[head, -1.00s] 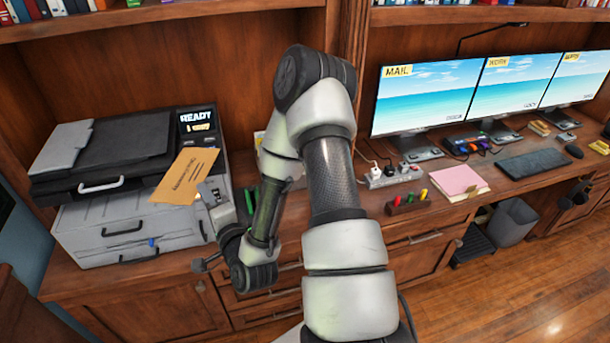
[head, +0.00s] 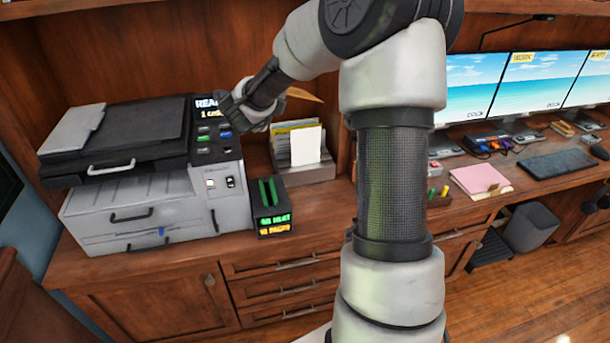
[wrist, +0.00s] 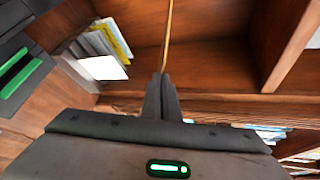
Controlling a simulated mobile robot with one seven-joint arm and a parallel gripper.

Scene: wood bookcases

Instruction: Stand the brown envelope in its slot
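The brown envelope (head: 304,94) shows in the head view as a thin tan sliver behind my wrist. In the wrist view the envelope (wrist: 168,38) is seen edge-on, rising upright from between my fingertips. My gripper (wrist: 163,80) is shut on its lower edge. In the head view my wrist hides the fingers. A grey sorter (head: 312,174) stands on the counter below the envelope, holding white, yellow and grey papers. In the wrist view the sorter (wrist: 78,74) is left of the fingers, apart from the envelope. I cannot tell which slot is the envelope's.
A printer (head: 130,210) stands at the left. A small black device (head: 270,228) with green slots sits between it and the sorter. Monitors (head: 537,82), a pink folder (head: 480,180) and a keyboard (head: 556,165) are on the right. A shelf (head: 130,20) overhangs the counter.

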